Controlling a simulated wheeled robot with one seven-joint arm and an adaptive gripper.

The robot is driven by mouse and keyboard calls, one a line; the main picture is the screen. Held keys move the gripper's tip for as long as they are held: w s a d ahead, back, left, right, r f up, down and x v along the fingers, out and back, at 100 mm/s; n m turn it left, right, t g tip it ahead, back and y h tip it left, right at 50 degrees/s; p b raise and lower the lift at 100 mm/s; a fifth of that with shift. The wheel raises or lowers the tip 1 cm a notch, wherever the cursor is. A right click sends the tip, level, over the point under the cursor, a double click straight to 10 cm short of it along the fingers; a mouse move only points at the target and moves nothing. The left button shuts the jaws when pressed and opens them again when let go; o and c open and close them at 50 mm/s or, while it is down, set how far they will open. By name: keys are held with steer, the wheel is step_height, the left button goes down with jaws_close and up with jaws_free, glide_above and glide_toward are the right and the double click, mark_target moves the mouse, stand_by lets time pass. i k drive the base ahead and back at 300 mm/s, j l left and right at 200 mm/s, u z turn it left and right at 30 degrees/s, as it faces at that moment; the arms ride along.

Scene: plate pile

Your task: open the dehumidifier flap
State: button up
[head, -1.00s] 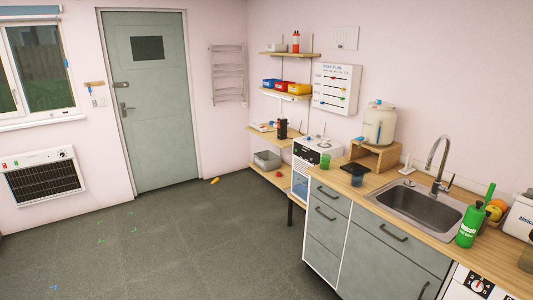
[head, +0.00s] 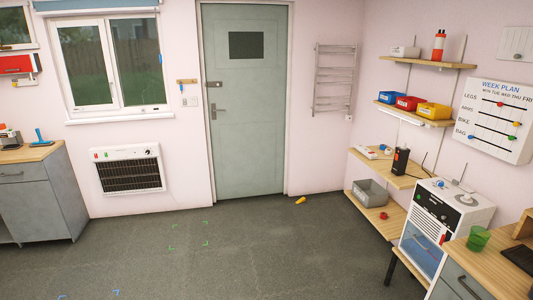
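A white boxy appliance (head: 466,208) stands at the right, beside the wooden counter. It looks like the dehumidifier, though no label is readable. It has a black control panel with a blue knob at the top and a white-framed bluish front panel (head: 419,250) below. A small red part shows at that panel's right side. I cannot tell which part is the flap or whether it is open. The counter corner hides part of the appliance's lower right. My gripper is not in view.
Wooden shelves (head: 392,167) with a grey bin (head: 370,193) stand left of the appliance. A green cup (head: 477,239) is on the counter (head: 493,262). A yellow object (head: 300,200) lies near the door (head: 246,120). The middle floor is clear. A heater (head: 128,170) hangs on the wall.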

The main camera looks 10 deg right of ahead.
mark_target(455, 182)
steer(key=i+z, duration=0.15)
steer(key=i, duration=0.4)
steer(key=i+z, duration=0.15)
steer(key=i, duration=0.35)
steer(key=i+j+z, duration=0.2)
steer(key=i, duration=0.35)
steer(key=i+j+z, duration=0.15)
steer(key=i, duration=0.35)
steer(key=i+l+z, duration=0.3)
steer(key=i+z, duration=0.15)
steer(key=i, duration=0.25)
steer(key=i+z, duration=0.4)
steer(key=i, duration=0.25)
steer(key=i+j+z, duration=0.15)
steer(key=i+z, duration=0.3)
steer(key=i, duration=0.25)
steer(key=i+l, duration=0.2)
steer(key=i, duration=0.3)
